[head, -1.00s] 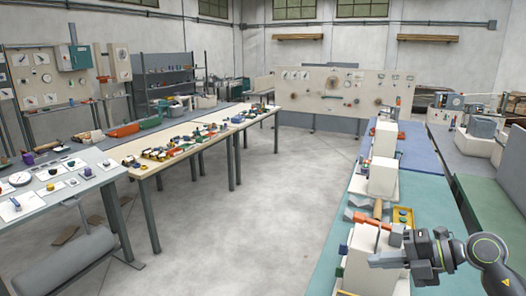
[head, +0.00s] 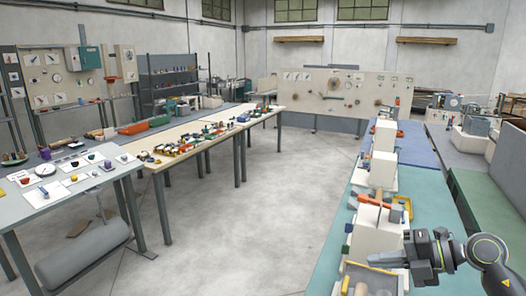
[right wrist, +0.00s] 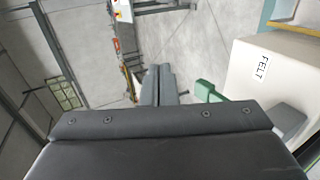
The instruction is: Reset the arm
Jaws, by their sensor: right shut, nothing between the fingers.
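My right gripper (head: 411,250) is at the lower right of the head view, over the teal bench (head: 340,228). In the right wrist view its two grey fingers (right wrist: 158,76) are together with nothing between them. A green part (right wrist: 206,91) shows just right of the fingers. My left gripper is not in view.
A yellow-edged tray (head: 368,267) lies near the gripper. Work tables with small parts (head: 85,207) stand left. The floor between (head: 260,205) is clear.

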